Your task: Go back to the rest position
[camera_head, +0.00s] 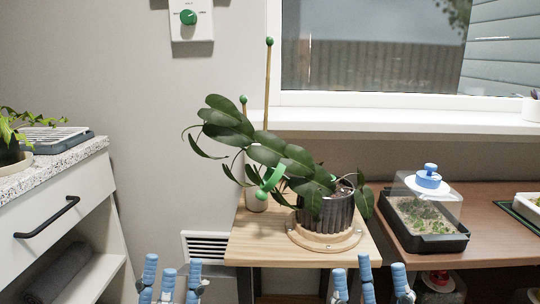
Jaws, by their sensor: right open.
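My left gripper (172,277) is at the bottom edge, left of the wooden table. Its blue fingers point up and stand apart, with nothing seen between them. My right gripper (371,278) is at the bottom edge, in front of the table's right part. Its blue fingers are spread and empty. Both grippers are clear of the plant. The leafy plant (268,157) leans left out of a dark ribbed pot (328,213). The pot stands on a round wooden base (308,238). A green ring-shaped clip (271,180) shows among the leaves. The lower parts of both grippers are cut off.
The light wooden table (262,243) carries the plant and a pale cup (256,200) with green-tipped stakes (268,85). A white drawer cabinet (55,205) is at left. A brown bench (490,242) at right holds a seedling tray with a clear cover (425,232).

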